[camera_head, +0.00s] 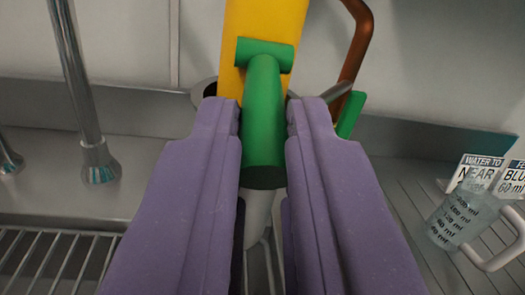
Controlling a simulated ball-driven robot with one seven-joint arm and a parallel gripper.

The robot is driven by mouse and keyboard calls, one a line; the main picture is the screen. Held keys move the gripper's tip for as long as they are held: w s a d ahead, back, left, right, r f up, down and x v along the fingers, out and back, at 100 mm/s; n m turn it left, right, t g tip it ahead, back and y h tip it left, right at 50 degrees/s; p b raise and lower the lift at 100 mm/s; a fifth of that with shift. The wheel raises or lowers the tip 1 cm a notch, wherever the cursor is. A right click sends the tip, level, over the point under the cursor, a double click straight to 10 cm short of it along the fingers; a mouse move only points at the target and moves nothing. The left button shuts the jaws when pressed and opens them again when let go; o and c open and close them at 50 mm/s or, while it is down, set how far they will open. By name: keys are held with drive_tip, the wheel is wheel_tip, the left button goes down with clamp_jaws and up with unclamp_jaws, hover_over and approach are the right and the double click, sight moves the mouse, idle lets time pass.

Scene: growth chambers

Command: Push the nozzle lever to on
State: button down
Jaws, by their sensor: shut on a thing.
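My gripper (264,108) has two purple fingers reaching up from the bottom of the view. It is shut on a green T-shaped part (264,85), with one finger against each side of its thick stem. The crossbar of this part lies against a yellow upright body (262,20) at the top middle. A smaller green flat handle (350,114) shows just right of the right fingertip, close to a metal rod. I cannot tell for certain which green part is the nozzle lever. The fingers hide much of what lies behind and below.
A metal pipe (75,75) stands at the left. A copper pipe (357,45) curves down at the upper right. A measuring jug (464,218) and printed labels (476,172) are at the right. A wire rack (55,262) lies lower left. A white cylinder (258,215) shows between the fingers.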

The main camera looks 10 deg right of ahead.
drive_tip(key=f+b, duration=0.1)
drive_tip(key=b, duration=0.1)
drive_tip(key=shift+f+t+b, duration=0.1)
drive_tip(key=shift+t+b, duration=0.25)
drive_tip(key=shift+t, duration=0.05)
drive_tip(key=shift+b, duration=0.35)
drive_tip(key=shift+r, duration=0.3)
drive_tip(key=c, duration=1.1)
unclamp_jaws()
drive_tip(key=s+f+p, duration=0.1)
drive_tip(key=s, duration=0.6)
drive_tip(key=shift+s+a, duration=0.3)
drive_tip(key=shift+a, duration=0.1)
